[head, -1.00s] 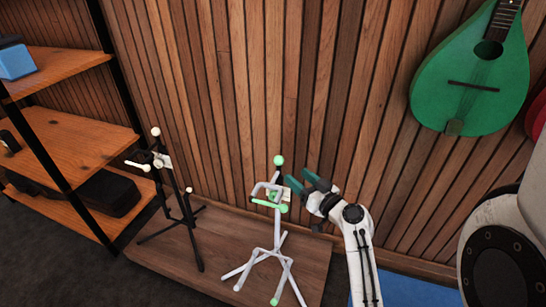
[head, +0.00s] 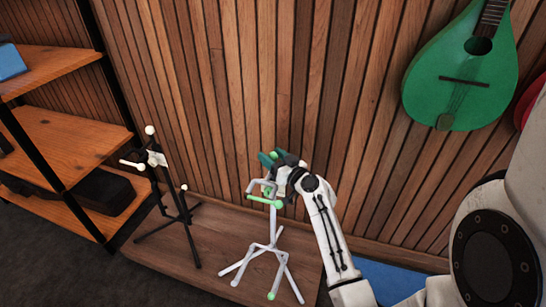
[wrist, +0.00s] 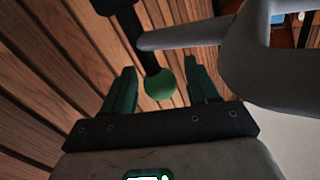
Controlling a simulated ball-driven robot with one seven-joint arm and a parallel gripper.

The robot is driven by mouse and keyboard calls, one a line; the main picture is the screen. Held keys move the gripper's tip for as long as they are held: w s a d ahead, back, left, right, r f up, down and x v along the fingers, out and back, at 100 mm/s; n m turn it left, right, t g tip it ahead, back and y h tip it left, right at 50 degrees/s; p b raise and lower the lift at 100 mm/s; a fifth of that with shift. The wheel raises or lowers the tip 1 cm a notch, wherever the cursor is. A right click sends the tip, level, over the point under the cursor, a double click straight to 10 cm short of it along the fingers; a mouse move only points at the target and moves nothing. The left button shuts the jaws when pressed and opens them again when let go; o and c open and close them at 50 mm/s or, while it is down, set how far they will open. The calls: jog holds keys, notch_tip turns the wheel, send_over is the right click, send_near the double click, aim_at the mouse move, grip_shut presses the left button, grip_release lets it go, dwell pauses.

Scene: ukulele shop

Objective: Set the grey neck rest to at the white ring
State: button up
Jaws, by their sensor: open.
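The pale grey stand (head: 273,245) is upright on the wooden platform, with green balls on its tips. Its grey neck rest (head: 262,184) is the forked part near the top, partly hidden behind my gripper (head: 272,157). In the wrist view, the grey fork arm (wrist: 190,35) crosses at upper right. My gripper's two green fingers (wrist: 160,90) are open, on either side of a green ball (wrist: 160,84) at the end of a dark rod. Whether they touch it I cannot tell. I cannot make out a white ring on the post.
A black stand (head: 180,215) with cream tips is to the left on the platform (head: 215,275). A wooden shelf (head: 70,130) is at far left. The slatted wall (head: 230,80) is close behind; a green instrument (head: 460,80) hangs at upper right.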

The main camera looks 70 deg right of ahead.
jog(key=shift+c, duration=0.3)
grip_shut()
notch_tip(320, 180, up, 18)
jog(key=p, duration=1.1)
jog(key=shift+r, duration=0.15)
jog(key=shift+o, duration=0.3)
grip_release()
jog(key=b+v, duration=0.1)
jog(key=v, duration=1)
jog(key=shift+b, duration=0.4)
